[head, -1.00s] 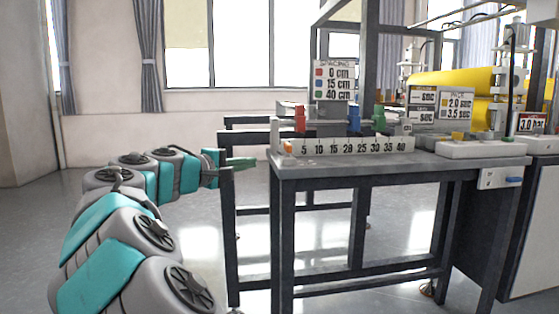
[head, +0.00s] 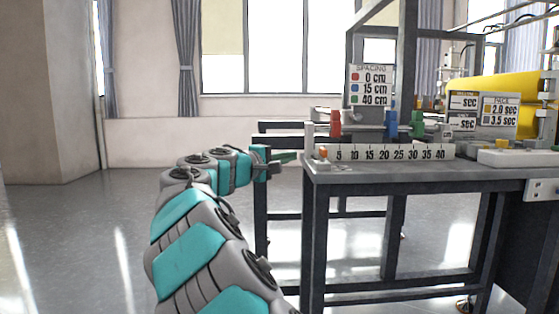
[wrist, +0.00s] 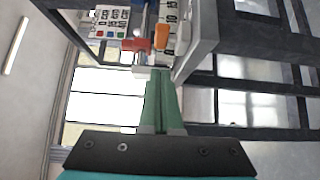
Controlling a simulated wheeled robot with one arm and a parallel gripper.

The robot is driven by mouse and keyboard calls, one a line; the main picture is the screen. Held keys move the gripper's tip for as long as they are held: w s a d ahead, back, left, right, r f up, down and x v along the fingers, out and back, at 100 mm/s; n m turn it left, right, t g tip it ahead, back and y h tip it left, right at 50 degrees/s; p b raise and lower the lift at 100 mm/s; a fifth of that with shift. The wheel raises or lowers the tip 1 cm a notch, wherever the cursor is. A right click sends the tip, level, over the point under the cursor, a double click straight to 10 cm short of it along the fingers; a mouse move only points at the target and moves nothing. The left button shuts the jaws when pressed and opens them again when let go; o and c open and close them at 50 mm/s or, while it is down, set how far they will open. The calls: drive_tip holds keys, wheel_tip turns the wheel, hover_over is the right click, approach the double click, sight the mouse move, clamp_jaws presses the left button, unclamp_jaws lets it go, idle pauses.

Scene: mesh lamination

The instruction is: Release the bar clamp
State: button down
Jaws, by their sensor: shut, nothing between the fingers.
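No part can be named for certain as the bar clamp. A numbered white scale (head: 390,153) runs along the front of the grey bench. A small orange piece (head: 323,153) sits at its left end and also shows in the wrist view (wrist: 162,36). Red (head: 335,124), blue (head: 391,124) and green (head: 417,124) blocks stand behind the scale. The red block is also in the wrist view (wrist: 137,45). My gripper (head: 295,156) has green fingers, shut and empty, just left of the bench's left end. The fingertips (wrist: 160,72) point toward the orange and red parts; contact cannot be told.
The bench top (head: 350,174) has dark metal legs and a frame below. A spacing sign (head: 371,85) stands behind the blocks. Yellow rolls (head: 505,88) and a white box (head: 520,157) are at the right. The floor (head: 80,230) at the left is clear.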

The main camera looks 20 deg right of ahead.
sight(321, 153)
drive_tip(key=d, duration=0.4)
drive_tip(key=w+d, duration=0.1)
drive_tip(key=d, duration=0.1)
drive_tip(key=shift+s+d, duration=0.1)
drive_tip(key=shift+d, duration=0.4)
